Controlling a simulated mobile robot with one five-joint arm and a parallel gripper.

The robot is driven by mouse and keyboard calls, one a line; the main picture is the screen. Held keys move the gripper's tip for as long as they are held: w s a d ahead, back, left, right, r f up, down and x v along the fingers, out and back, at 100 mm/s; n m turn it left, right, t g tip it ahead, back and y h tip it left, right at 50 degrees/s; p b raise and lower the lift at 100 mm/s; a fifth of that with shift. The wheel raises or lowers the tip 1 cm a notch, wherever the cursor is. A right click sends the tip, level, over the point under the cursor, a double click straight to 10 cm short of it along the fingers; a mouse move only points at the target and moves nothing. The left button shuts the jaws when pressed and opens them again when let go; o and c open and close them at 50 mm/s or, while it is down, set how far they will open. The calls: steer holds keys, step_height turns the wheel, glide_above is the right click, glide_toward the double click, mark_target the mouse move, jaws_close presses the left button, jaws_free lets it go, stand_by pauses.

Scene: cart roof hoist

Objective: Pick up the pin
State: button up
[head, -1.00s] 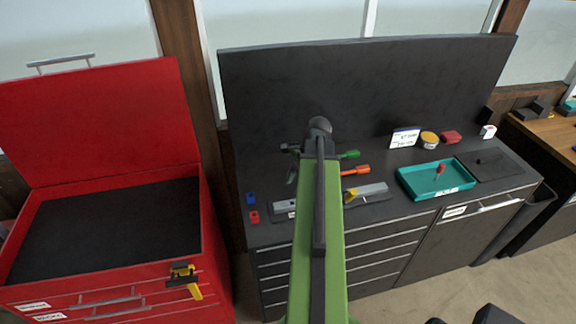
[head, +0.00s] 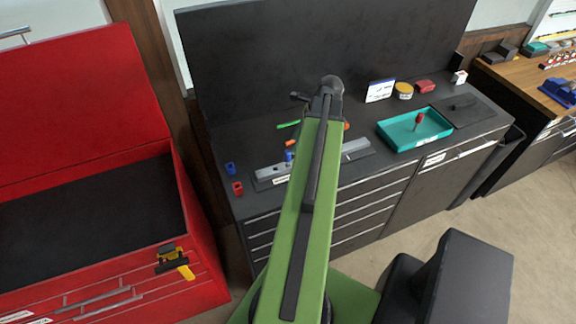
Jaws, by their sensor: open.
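The likely pin (head: 420,119) has a red top and stands in the teal tray (head: 388,134) on the right part of the dark workbench. Its lower end is hard to make out. My green arm reaches up over the middle of the bench, left of the tray. The jaws of my gripper are hidden behind the arm, and nothing shows of what is between them.
A label card (head: 380,91), a yellow tin (head: 404,91) and a red block (head: 425,87) stand behind the tray. A black mat (head: 480,112) lies right of it. Blue (head: 230,169) and red (head: 237,188) pieces lie left. A red tool chest (head: 190,230) stands open at left.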

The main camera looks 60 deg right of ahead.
mark_target(288, 155)
steer(key=b+x, duration=0.2)
steer(key=x, duration=0.1)
steer(key=b+x, duration=0.2)
steer(key=x, duration=0.1)
steer(key=b+x, duration=0.2)
steer(key=x, duration=0.1)
steer(key=shift+d+b, duration=0.25)
steer(key=shift+b, duration=0.1)
steer(key=shift+r, duration=0.2)
jaws_close()
steer(key=shift+s, duration=0.1)
stand_by(0.6)
